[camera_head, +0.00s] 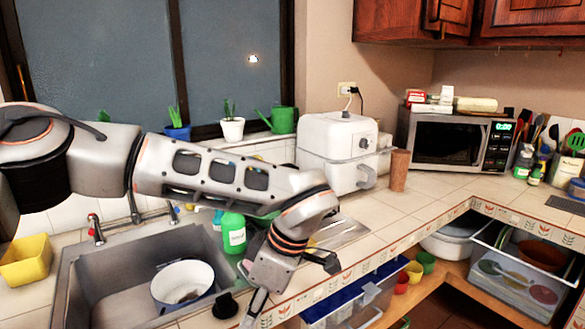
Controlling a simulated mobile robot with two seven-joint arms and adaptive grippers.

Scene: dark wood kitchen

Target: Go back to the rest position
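My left arm comes in from the left and stretches across in front of the window and over the sink. My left gripper (256,302) hangs at the sink's right front edge, pointing down. Its fingers are only partly visible, and I cannot tell whether they are open or shut. No object clearly shows in it. My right gripper is not in view.
The sink (75,285) holds a white bowl (183,284). A green bottle (233,234) stands behind my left gripper. A yellow container (26,262) is at far left. Open shelves hold bins below.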

